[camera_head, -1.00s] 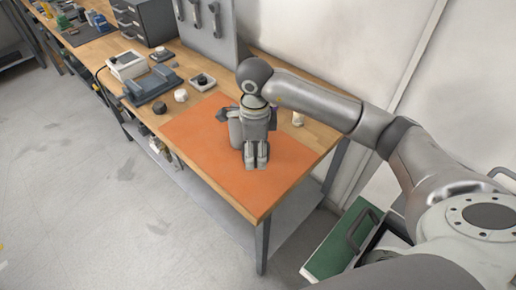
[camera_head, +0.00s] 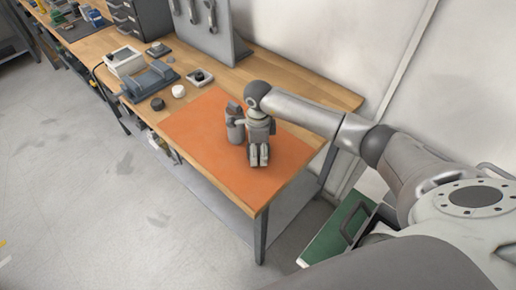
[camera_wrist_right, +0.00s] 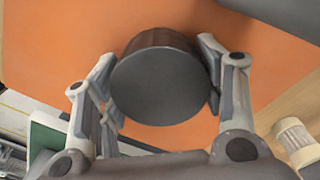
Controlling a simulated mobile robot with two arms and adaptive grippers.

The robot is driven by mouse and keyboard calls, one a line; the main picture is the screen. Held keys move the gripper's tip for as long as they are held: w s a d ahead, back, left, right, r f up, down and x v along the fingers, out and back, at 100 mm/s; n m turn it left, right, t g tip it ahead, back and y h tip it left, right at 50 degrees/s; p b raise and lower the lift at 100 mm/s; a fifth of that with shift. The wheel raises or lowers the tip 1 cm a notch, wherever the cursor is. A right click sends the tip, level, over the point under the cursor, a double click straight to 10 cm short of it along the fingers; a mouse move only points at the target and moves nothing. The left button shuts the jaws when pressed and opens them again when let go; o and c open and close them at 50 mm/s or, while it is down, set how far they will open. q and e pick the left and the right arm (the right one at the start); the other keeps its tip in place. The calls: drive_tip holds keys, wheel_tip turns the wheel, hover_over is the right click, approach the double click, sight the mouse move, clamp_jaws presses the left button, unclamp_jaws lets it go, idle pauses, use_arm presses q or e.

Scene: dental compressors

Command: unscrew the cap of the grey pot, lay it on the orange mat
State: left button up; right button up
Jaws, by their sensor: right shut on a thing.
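The orange mat (camera_head: 205,165) lies on the near end of the wooden bench. My right gripper (camera_head: 259,160) points down low over the mat. In the right wrist view it (camera_wrist_right: 155,95) is shut on a round, dark cap (camera_wrist_right: 157,85) with a flat grey top and brownish side. The fingers hide the cap in the head view, and I cannot tell whether it touches the mat. The grey pot (camera_head: 235,130) stands on the mat just left of and behind the gripper, apart from it. My left gripper is not in view.
A cream ribbed cylinder (camera_wrist_right: 296,140) stands near the gripper. Left of the mat are a white round piece (camera_head: 178,91), a dark knob (camera_head: 157,104) and a grey fixture (camera_head: 150,82). A tool panel (camera_head: 208,30) stands behind. The mat's front part is clear.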

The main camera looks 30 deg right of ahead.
sight(258, 147)
drive_tip(key=shift+f, duration=0.15)
drive_tip(key=o, duration=1.1)
drive_tip(key=shift+r, duration=0.35)
wheel_tip(258, 147, up, 10)
drive_tip(key=b, duration=0.2)
drive_tip(key=shift+r+b, duration=0.25)
drive_tip(key=shift+b, duration=0.05)
drive_tip(key=shift+r, duration=0.65)
